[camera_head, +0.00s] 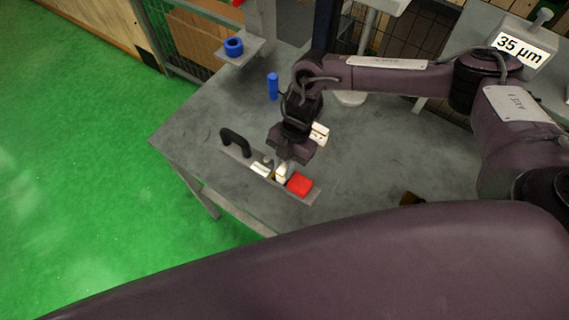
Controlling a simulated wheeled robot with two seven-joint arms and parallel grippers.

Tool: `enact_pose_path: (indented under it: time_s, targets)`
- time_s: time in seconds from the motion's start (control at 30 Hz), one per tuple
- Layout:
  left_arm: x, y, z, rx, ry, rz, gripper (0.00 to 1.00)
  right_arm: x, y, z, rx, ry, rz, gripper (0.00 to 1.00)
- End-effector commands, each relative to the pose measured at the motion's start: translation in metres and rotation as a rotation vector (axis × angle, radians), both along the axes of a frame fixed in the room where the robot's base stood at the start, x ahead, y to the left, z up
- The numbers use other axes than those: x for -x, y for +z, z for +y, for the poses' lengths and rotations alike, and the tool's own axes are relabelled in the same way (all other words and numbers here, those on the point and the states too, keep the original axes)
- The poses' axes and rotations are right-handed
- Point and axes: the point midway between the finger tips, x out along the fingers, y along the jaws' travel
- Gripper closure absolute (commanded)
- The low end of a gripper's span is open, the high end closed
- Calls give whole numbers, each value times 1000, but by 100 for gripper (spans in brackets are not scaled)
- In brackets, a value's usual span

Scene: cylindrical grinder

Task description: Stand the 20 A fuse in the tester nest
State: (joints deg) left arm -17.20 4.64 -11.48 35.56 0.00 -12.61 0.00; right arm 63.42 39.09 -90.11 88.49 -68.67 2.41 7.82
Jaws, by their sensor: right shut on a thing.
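My right gripper (283,160) points down over a narrow grey base on the table and is shut on a small whitish piece (281,173), probably the fuse. Its rating cannot be read, and the jaws hide its upper part. The piece is at or just above the base, between a white label (260,169) and a red block (299,184). I cannot tell whether it touches the base or which part is the tester nest. Another white piece (320,133) shows behind my right gripper, partly hidden. My left gripper is not in view.
A black handle (235,141) rises at the base's left end. A blue cylinder (273,86) stands behind on the grey table (200,130). A blue ring (233,47) sits on a small shelf. A "35 µm" sign (520,49) is at upper right. The table's left is clear.

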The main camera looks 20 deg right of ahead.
Motion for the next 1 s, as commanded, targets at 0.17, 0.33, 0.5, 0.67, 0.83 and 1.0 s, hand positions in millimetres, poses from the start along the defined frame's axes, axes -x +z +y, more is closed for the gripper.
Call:
enact_pose_path:
  time_s: [0.17, 0.33, 0.5, 0.67, 0.83, 1.0]
  targets:
    - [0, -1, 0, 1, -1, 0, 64, 0, -1, 0, 1, 0, 1, 60]
    - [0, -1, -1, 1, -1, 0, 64, 0, -1, 0, 1, 0, 1, 57]
    - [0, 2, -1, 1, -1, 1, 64, 0, 2, 0, 0, 0, 0, 57]
    - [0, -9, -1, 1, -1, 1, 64, -6, 16, -6, -1, -1, -4, 57]
    - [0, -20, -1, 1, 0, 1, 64, -13, 43, -15, -1, 0, -5, 57]
    - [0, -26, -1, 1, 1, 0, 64, -17, 64, -21, 0, 0, -1, 57]
